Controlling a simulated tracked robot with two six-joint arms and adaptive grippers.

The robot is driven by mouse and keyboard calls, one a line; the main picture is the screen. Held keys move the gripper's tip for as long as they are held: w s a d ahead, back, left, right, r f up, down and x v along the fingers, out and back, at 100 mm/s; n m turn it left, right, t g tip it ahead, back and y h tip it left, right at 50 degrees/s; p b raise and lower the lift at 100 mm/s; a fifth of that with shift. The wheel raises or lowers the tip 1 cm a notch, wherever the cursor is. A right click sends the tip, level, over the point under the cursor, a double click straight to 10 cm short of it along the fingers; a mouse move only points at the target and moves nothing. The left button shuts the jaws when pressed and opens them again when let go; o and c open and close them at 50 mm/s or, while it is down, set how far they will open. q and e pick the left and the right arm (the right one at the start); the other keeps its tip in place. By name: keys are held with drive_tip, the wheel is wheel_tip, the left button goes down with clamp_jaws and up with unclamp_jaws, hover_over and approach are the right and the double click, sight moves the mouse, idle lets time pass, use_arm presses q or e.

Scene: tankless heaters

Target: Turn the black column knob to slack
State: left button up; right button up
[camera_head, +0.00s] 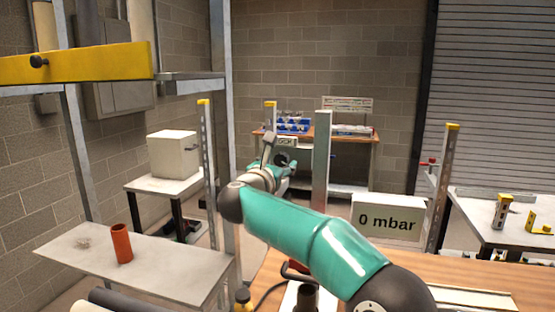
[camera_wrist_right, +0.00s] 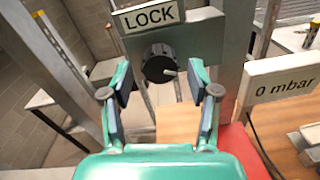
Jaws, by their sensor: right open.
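The black column knob (camera_wrist_right: 158,62) is round with a pale pointer toward its lower right. It sits on a grey plate under a LOCK sign (camera_wrist_right: 148,16), upright on the column. In the head view the knob (camera_head: 283,158) is small and partly hidden by my right gripper. My right gripper (camera_wrist_right: 160,80) is open and empty, its two teal fingers with dark pads on either side below the knob. The knob stands ahead of the fingertips, between them in the picture; whether they touch it I cannot tell. No slack mark is readable. My left gripper is out of view.
A white sign reading 0 mbar (camera_head: 388,218) stands right of my right arm, above a wooden bench (camera_head: 480,272). A grey post (camera_head: 322,160) rises beside the knob. At left a shelf (camera_head: 180,262) holds an orange cylinder (camera_head: 121,244); a yellow beam (camera_head: 90,63) is above.

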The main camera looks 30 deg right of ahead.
drive_tip(key=shift+w+d, duration=0.1)
drive_tip(key=shift+c, duration=0.3)
clamp_jaws()
